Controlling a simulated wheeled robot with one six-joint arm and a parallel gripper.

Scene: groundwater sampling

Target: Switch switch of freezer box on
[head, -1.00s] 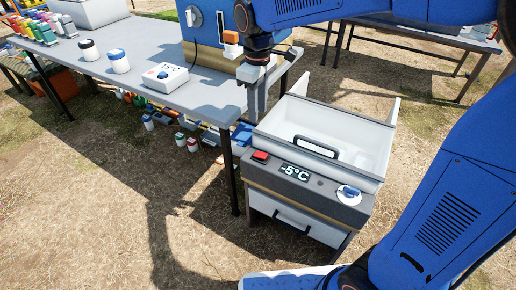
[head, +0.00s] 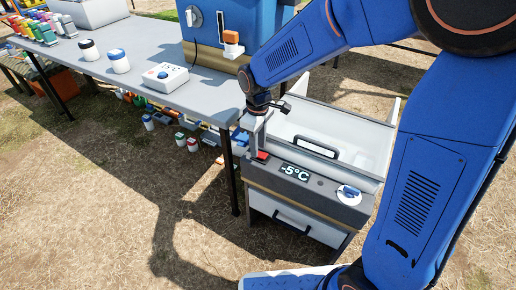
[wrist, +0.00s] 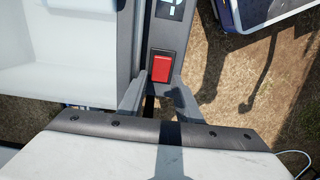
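The freezer box (head: 330,222) stands on the ground beside the grey table, with its lid raised. A red switch (head: 261,156) sits at the left end of its front panel, next to a display (head: 294,172) reading -5°C. In the wrist view the red switch (wrist: 162,67) lies just beyond and between my fingertips. My gripper (head: 256,146) points down right over the switch, partly hiding it. In the wrist view my gripper (wrist: 157,92) has its two fingers apart with nothing between them. I cannot tell whether a fingertip touches the switch.
A blue and white knob (head: 348,194) is at the panel's right end, and a black handle (head: 317,147) is behind the display. The grey table (head: 130,72) on the left holds bottles, a white device (head: 165,77) and a blue machine. Dry grass in front is clear.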

